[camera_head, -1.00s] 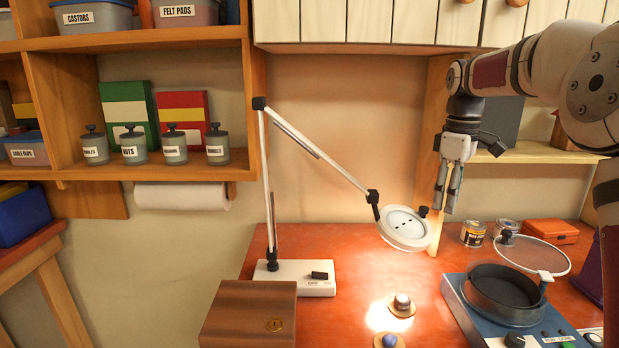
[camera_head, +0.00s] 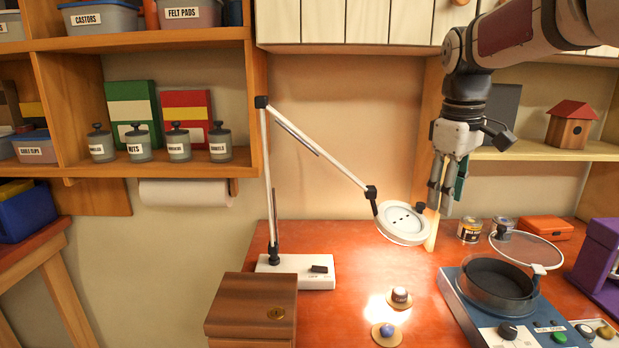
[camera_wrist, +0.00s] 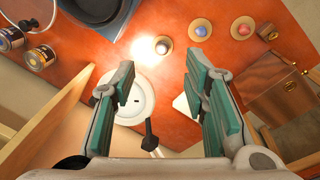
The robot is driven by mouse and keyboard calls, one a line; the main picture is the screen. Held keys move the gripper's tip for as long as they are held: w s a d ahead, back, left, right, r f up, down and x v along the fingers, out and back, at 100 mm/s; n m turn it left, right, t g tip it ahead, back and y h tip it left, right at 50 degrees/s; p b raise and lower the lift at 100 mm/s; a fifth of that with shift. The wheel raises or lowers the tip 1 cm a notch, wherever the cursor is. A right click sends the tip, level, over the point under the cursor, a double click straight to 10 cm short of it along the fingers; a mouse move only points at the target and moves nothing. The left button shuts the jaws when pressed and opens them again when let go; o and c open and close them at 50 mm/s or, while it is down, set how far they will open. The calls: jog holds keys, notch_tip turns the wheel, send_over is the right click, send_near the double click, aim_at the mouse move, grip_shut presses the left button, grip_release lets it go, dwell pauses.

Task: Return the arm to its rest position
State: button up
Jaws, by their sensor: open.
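My gripper (camera_head: 444,190) hangs pointing down at the right of the head view, above the back of the red-brown bench. It is just right of the round head of the white lamp (camera_head: 403,223); I cannot tell whether they touch. In the wrist view my gripper (camera_wrist: 158,90) shows its two green-padded fingers wide apart with nothing held between them. The lamp's head (camera_wrist: 135,97) appears beyond and between the fingers, partly hidden by the left one. My arm reaches in from the upper right of the head view.
A blue device with a dark pan (camera_head: 497,283) stands on the bench at right, beside cans (camera_head: 469,230) and an orange box (camera_head: 545,228). A wooden box (camera_head: 252,308) sits at front left. A shelf (camera_head: 545,151) with a birdhouse (camera_head: 572,124) is behind my gripper.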

jog(key=s+a+m+t, duration=0.2)
jog(key=s+a+m, duration=0.15)
jog(key=s, duration=1.15)
jog(key=s+a+f+m+t, duration=0.1)
jog(key=s+a+f+m, duration=0.1)
jog(key=s+f, duration=0.5)
jog(key=s+m, duration=0.1)
jog(key=s, duration=0.4)
jog(key=shift+s+a+y, duration=0.15)
jog(key=shift+s+y, duration=0.2)
jog(key=shift+y, duration=0.05)
jog(key=shift+f, duration=0.1)
jog(key=shift+c, duration=1.1)
